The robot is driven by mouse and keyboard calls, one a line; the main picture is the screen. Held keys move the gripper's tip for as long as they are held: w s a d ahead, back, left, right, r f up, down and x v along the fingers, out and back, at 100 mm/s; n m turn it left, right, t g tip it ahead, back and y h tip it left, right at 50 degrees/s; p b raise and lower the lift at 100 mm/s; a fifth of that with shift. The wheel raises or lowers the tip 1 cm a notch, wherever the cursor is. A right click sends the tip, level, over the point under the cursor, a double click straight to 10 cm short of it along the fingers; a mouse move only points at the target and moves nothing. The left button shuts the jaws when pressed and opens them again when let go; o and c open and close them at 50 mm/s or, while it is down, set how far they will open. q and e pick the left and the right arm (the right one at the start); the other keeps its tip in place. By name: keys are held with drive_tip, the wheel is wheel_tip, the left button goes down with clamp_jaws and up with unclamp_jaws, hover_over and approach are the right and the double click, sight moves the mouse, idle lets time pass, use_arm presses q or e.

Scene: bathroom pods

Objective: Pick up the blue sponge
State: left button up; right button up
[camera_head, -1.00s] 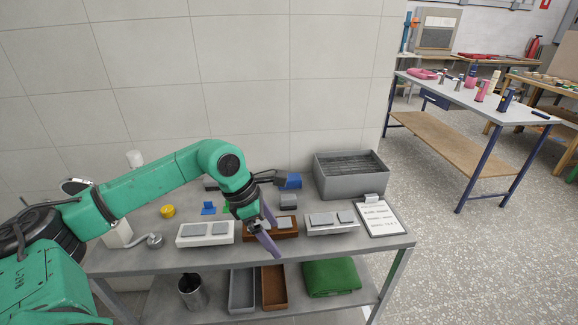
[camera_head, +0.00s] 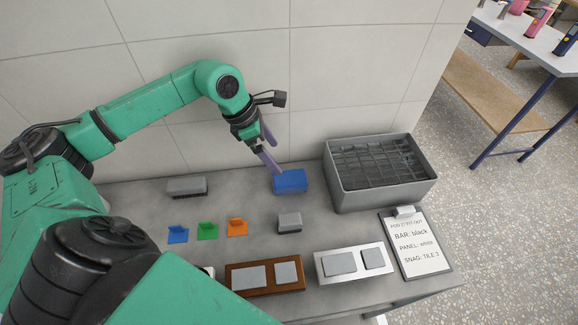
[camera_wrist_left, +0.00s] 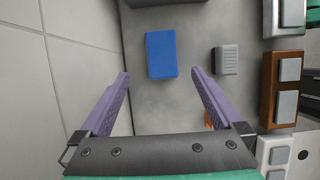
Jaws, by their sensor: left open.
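The blue sponge (camera_head: 290,181) lies flat on the grey bench top near the wall, left of the grey crate. In the left wrist view the sponge (camera_wrist_left: 161,55) is a blue block just beyond and between the fingertips, with nothing held. My left gripper (camera_head: 271,152) is open, its purple fingers pointing down toward the sponge, close above its left end in the head view. The same gripper shows in the left wrist view (camera_wrist_left: 160,74) with its fingers spread wider than the sponge. My right gripper is not in view.
A grey crate (camera_head: 333,187) stands right of the sponge. A small grey block (camera_head: 289,222) lies in front of it. A grey brush-like block (camera_head: 187,186) and blue, green and orange (camera_head: 237,227) clips lie left. Switch panels and a clipboard (camera_head: 444,262) line the front.

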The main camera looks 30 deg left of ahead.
sight(289, 178)
use_arm(q)
drive_tip(key=p+x, duration=0.2)
drive_tip(key=x, duration=0.3)
drive_tip(key=p+x, duration=0.2)
drive_tip(key=x, duration=0.4)
drive_tip(key=shift+s+d, duration=0.1)
drive_tip(key=shift+s, duration=0.1)
drive_tip(key=shift+f, duration=0.3)
drive_tip(key=shift+w, duration=0.1)
drive_tip(key=shift+f, duration=0.1)
drive_tip(key=shift+f+b, duration=0.2)
drive_tip(key=shift+b, duration=0.3)
drive_tip(key=c, duration=1.3)
drive_tip(key=shift+o, duration=0.2)
